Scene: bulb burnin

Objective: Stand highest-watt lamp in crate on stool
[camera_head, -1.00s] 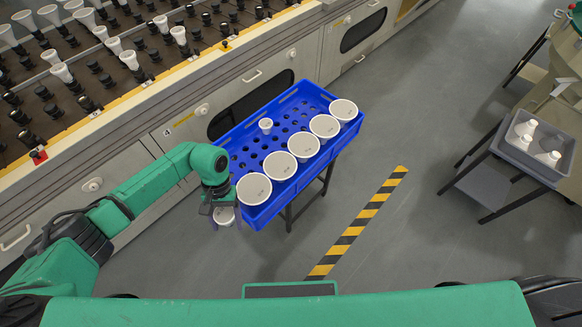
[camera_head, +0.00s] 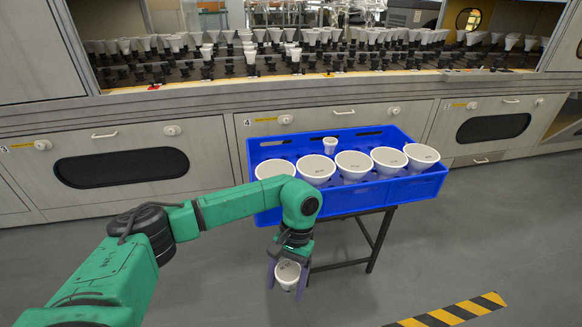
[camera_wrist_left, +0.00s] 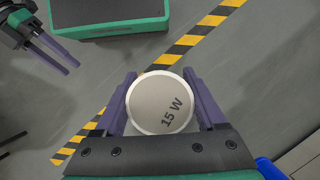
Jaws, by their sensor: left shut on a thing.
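My left gripper (camera_head: 288,278) is shut on a small white reflector lamp (camera_head: 287,271), held in the air in front of the blue crate. In the left wrist view its round face (camera_wrist_left: 160,103) reads "15 W" between the fingers of the left gripper (camera_wrist_left: 163,90). The blue crate (camera_head: 345,197) stands on a dark-legged stand. It holds a front row of several large white lamps (camera_head: 354,164) and one small lamp (camera_head: 330,145) behind them. Their markings are too small to read. My right gripper (camera_wrist_left: 58,52) shows at the upper left of the wrist view; its opening is unclear.
A long bench with racks of lamps (camera_head: 300,55) runs behind the blue crate, above cabinet doors (camera_head: 120,167). Yellow-black tape (camera_head: 455,311) marks the floor at the lower right. The grey floor (camera_head: 480,240) right of the stand is clear.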

